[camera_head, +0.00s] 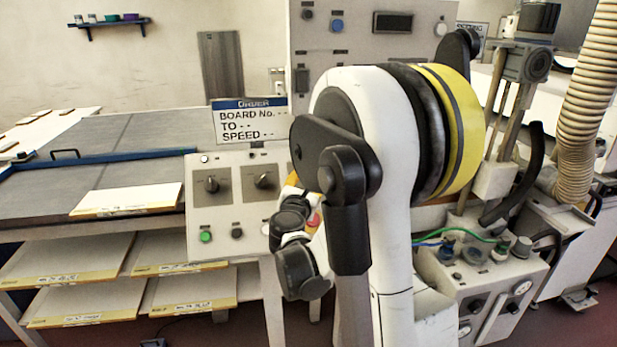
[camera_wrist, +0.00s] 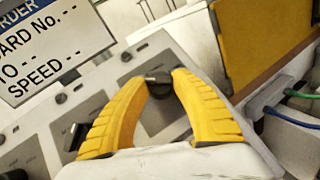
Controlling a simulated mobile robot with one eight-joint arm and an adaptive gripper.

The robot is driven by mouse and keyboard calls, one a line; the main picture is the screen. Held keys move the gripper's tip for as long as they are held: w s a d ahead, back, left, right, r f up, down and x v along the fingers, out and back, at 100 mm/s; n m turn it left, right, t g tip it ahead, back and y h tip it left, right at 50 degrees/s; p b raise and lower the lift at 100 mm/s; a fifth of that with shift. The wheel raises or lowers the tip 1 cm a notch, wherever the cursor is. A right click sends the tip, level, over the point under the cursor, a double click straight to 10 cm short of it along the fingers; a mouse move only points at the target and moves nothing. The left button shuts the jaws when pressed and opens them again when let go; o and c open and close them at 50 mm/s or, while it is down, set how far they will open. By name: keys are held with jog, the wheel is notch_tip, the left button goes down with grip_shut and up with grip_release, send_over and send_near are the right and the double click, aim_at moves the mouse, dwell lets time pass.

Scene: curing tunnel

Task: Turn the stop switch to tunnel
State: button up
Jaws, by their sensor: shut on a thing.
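My gripper (camera_wrist: 159,80) has two yellow fingers closed around a black rotary switch (camera_wrist: 157,92) on the pale sloping control panel (camera_wrist: 115,95). The switch's grip bar lies roughly crosswise between the fingertips. Its label is too small to read, so its setting cannot be told. The same control panel (camera_head: 222,222) stands left of my arm in the head view, where my arm hides the held switch and most of the gripper. Two other black rotary switches show there, one at left (camera_head: 211,184) and one nearer my arm (camera_head: 263,180).
A green button (camera_head: 205,237) sits low on the panel. A sign reading "BOARD No., TO, SPEED" (camera_head: 249,121) stands above it. A grey conveyor table (camera_head: 110,150) lies left, with boards on shelves below. A unit with hoses (camera_head: 487,280) stands at right.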

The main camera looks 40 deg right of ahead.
jog(key=m+g, duration=0.1)
jog(key=m+g+p, duration=0.1)
jog(key=m, duration=0.1)
jog(key=m+g, duration=0.1)
jog(key=shift+w+a+r+m+g+h+p, duration=0.15)
jog(key=shift+w+r+m+g+h+p, duration=0.15)
jog(key=shift+h+p, duration=0.1)
jog(key=m+g+p, duration=0.2)
jog(key=m+g, duration=0.1)
jog(key=m, duration=0.1)
jog(key=shift+r, duration=0.1)
jog(key=m+g+y+p, duration=0.2)
jog(key=m+g+p, duration=0.1)
jog(key=m, duration=0.1)
jog(key=shift+w+r+m, duration=0.1)
jog(key=shift+w+m, duration=0.05)
jog(key=shift+m, duration=0.25)
jog(key=shift+m+g+y+p, duration=0.9)
jog(key=shift+m+y+p, duration=0.15)
jog(key=shift+m, duration=0.35)
jog(key=o, duration=1.2)
jog(key=shift+d, duration=0.25)
jog(key=shift+a, duration=0.15)
